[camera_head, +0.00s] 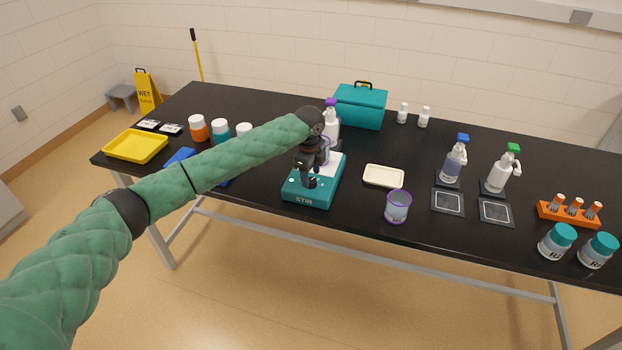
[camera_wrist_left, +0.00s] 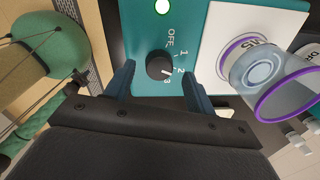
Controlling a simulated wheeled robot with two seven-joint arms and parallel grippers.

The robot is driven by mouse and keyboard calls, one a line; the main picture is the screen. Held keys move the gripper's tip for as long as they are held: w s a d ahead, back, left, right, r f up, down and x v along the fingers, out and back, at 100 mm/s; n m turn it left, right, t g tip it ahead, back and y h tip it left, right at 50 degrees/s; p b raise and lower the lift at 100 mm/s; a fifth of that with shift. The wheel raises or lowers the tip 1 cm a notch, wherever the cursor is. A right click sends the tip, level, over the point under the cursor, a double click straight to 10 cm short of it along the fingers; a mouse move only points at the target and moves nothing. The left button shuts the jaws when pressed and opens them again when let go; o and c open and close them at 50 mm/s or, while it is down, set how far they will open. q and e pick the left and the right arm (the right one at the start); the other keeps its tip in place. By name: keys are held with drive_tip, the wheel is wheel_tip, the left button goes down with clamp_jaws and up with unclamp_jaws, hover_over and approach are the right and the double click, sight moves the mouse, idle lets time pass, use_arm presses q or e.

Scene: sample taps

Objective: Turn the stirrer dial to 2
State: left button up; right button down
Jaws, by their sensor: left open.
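The teal stirrer (camera_head: 326,196) with a white top plate and the word STIR stands near the table's front edge. In the left wrist view its black round dial (camera_wrist_left: 157,65) is on the teal panel, with OFF, 1, 2 and 3 marked around it. A white mark on the dial points to the lower right, close to the 3 and the 2. My left gripper (camera_head: 308,183) is over the stirrer and hides the dial in the head view. In the wrist view its open fingers (camera_wrist_left: 158,78) stand on either side of the dial, with gaps. My right gripper is out of view.
A clear, purple-rimmed vessel (camera_wrist_left: 262,68) stands on the stirrer's white plate, right of the dial in the wrist view. Another purple-rimmed cup (camera_head: 397,207) and a cream tray (camera_head: 384,176) are right of the stirrer. A spray bottle (camera_head: 331,124) stands behind it.

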sight(310, 181)
use_arm(q)
wheel_tip(310, 181, up, 4)
drive_tip(key=shift+s+a+r+b, duration=0.1)
drive_tip(key=shift+r+b, duration=0.1)
drive_tip(key=shift+b, duration=0.6)
drive_tip(key=shift+r, duration=0.8)
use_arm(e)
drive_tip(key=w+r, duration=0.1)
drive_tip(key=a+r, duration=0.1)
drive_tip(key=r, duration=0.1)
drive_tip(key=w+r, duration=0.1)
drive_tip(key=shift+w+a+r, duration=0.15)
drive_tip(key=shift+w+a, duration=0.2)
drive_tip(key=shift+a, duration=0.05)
use_arm(q)
drive_tip(key=shift+s+f, duration=0.1)
